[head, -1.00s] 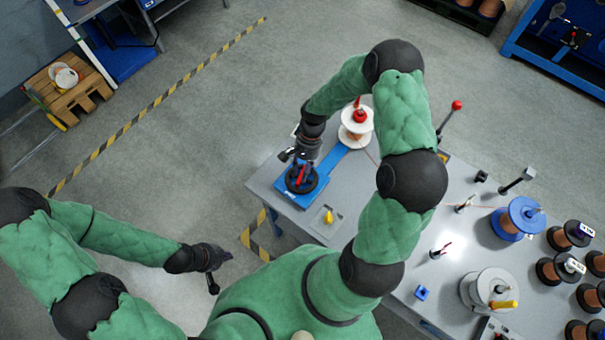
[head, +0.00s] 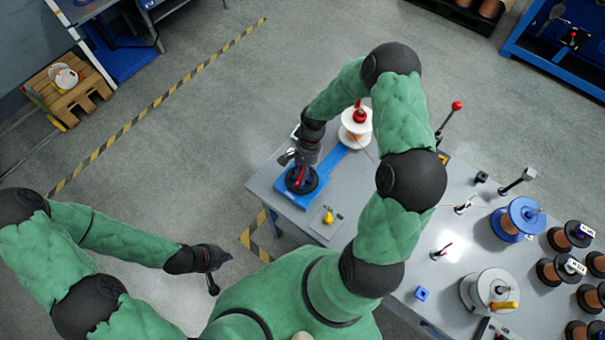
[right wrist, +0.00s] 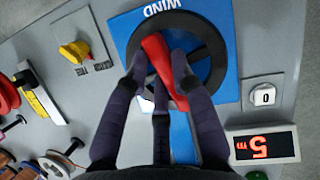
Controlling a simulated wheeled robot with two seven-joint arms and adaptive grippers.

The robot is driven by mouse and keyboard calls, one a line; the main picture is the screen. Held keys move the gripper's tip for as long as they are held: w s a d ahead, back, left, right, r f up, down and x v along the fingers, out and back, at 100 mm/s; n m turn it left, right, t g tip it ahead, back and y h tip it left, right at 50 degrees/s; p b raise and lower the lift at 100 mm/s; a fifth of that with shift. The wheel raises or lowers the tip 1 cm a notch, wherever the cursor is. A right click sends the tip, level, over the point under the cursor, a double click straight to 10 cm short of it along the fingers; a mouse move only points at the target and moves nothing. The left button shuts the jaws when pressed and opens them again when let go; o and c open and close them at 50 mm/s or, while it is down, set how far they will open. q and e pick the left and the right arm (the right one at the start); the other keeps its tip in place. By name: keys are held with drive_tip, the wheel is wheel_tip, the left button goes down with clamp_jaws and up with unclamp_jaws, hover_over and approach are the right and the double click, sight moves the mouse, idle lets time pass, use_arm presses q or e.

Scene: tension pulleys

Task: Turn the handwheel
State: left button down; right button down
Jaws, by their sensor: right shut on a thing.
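The handwheel is a black wheel (head: 313,184) with a red bar across it, mounted on a blue base marked WIND (right wrist: 160,10). In the right wrist view the black wheel (right wrist: 213,50) fills the top middle and its red bar (right wrist: 155,55) lies tilted. My right gripper (right wrist: 160,82) is shut on the red bar, with dark fingers on both sides of it. In the head view my right gripper (head: 299,162) is at the wheel and hides part of it. My left gripper (head: 212,272) hangs over the floor, apart from the table; its finger opening is unclear.
A white spool (head: 355,138) with a red knob stands behind the wheel. A yellow knob (right wrist: 74,52) is on a plate beside it. A blue spool (head: 508,226) and several copper spools stand right.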

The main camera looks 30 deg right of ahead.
drive_tip(key=m+t, duration=0.1)
drive_tip(key=m, duration=0.1)
drive_tip(key=m+t+p, duration=0.1)
drive_tip(key=m, duration=0.2)
drive_tip(key=shift+a+r+y, duration=0.1)
drive_tip(key=shift+y, duration=0.3)
drive_tip(key=m+t, duration=0.1)
drive_tip(key=m, duration=0.1)
drive_tip(key=shift+a+m+p, duration=0.1)
drive_tip(key=shift+m+p, duration=0.3)
drive_tip(key=shift+w+m+t, duration=0.1)
drive_tip(key=shift+m+t, duration=0.3)
drive_tip(key=shift+m, duration=0.5)
drive_tip(key=shift+w+m+t+h, duration=0.1)
drive_tip(key=shift+m+t+h, duration=0.25)
drive_tip(key=shift+m, duration=0.85)
drive_tip(key=shift+a+m+t+b, duration=0.1)
drive_tip(key=shift+m+t+b, duration=0.45)
drive_tip(key=shift+m+b, duration=0.45)
drive_tip(key=shift+m, duration=0.3)
drive_tip(key=shift+w, duration=0.1)
drive_tip(key=c, duration=1.3)
unclamp_jaws()
